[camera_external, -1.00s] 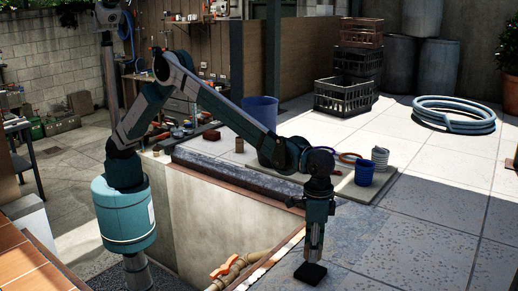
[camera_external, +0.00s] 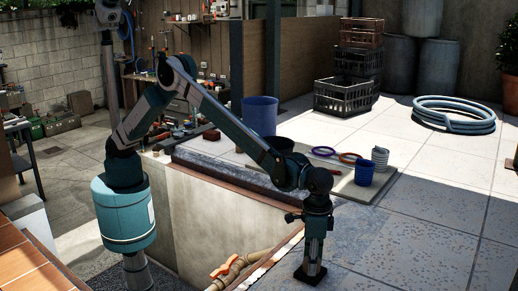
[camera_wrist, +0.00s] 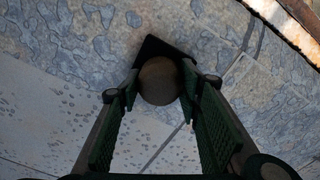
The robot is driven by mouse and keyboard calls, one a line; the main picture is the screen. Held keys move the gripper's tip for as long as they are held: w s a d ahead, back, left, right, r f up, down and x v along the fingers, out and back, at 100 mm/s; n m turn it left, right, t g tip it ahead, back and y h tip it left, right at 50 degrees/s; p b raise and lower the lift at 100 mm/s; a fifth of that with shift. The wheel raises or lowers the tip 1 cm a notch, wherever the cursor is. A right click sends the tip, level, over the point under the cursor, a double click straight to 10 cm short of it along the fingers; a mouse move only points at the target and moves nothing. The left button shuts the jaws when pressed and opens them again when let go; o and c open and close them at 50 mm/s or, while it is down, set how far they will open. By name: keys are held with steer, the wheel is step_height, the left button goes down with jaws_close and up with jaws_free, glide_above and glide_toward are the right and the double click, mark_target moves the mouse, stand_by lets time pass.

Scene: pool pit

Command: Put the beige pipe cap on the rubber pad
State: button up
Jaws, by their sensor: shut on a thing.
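The beige pipe cap (camera_wrist: 158,82) shows in the wrist view as a round, shaded brownish thing between my fingers. My gripper (camera_external: 313,262) is shut on it and points down. The rubber pad (camera_wrist: 152,46) is a black square whose corner shows behind the cap in the wrist view. In the external view the dark pad (camera_external: 300,275) lies on the paving directly below my gripper. The cap is too dark and small there to make out. I cannot tell whether it touches the pad.
The pit edge and an orange-handled pipe valve (camera_external: 225,268) are left of the pad. Paving to the right is clear.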

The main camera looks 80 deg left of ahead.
steer(key=shift+f, duration=0.2)
steer(key=o, duration=0.9)
steer(key=shift+r, duration=0.2)
step_height(320, 180, up, 12)
steer(key=shift+b, duration=0.4)
stand_by(0.6)
